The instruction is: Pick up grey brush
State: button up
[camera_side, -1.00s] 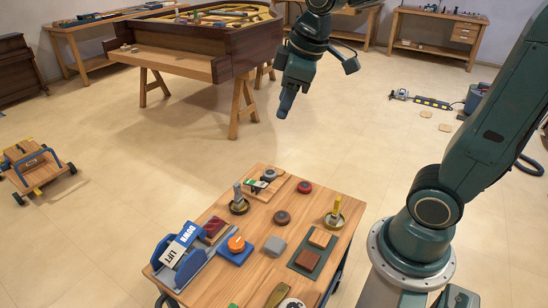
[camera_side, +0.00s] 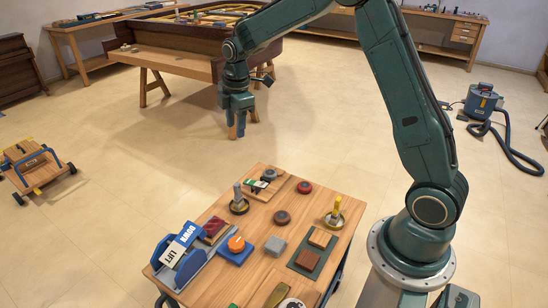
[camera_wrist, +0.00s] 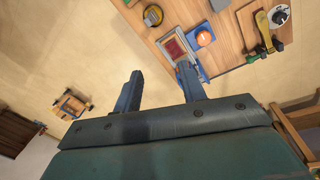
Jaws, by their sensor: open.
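What looks like the grey brush (camera_side: 238,195) stands upright on the wooden work table, its grey handle rising from a round dark base. In the wrist view, the round dark and yellowish thing (camera_wrist: 153,15) at the top edge appears to be the same one, seen from above. My gripper (camera_side: 237,131) is open and empty, pointing down. In the side view it appears above and beyond the table's far edge, apart from the brush. Its two fingers also show in the wrist view (camera_wrist: 159,72).
A similar upright piece with a yellow handle (camera_side: 335,213) stands at the table's right. Open floor lies beyond, before the piano case (camera_side: 190,62).

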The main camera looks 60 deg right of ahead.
aim_at(237, 184)
jog(key=w+d+f+n, duration=0.2)
jog(key=f, duration=0.6)
jog(key=w+d+f+n+g, duration=0.1)
jog(key=w+d+f+n, duration=0.1)
jog(key=f, duration=0.6)
jog(key=shift+w+d+n, duration=0.15)
jog(key=shift+w+n, duration=0.25)
jog(key=shift+w, duration=0.25)
jog(key=shift+f, duration=4.2)
jog(key=shift+f, duration=2.6)
jog(key=shift+c, duration=0.4)
grip_shut()
